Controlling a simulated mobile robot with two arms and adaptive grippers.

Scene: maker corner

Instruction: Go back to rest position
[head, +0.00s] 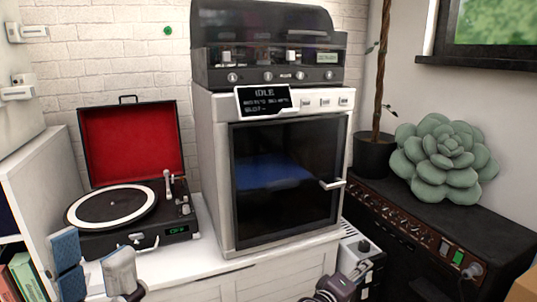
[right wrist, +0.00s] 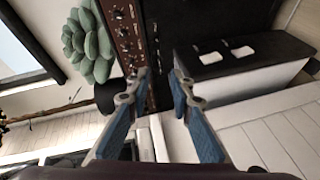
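My left gripper (head: 68,265) is at the lower left of the head view, in front of the white cabinet and below the turntable. A blue-padded finger and a grey arm part show; how far the fingers are apart cannot be told. My right arm shows at the bottom edge of the head view, right of centre, with its fingers not clearly seen. In the right wrist view my right gripper (right wrist: 159,82) has its two blue-padded fingers apart, with nothing between them.
A record player (head: 130,245) and a white enclosed machine (head: 220,215) with a dark glass door stand on the white cabinet (head: 205,284). A black amplifier (head: 415,225) bearing a green succulent (head: 445,160) is at right. A shelf with books (head: 25,275) is at far left.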

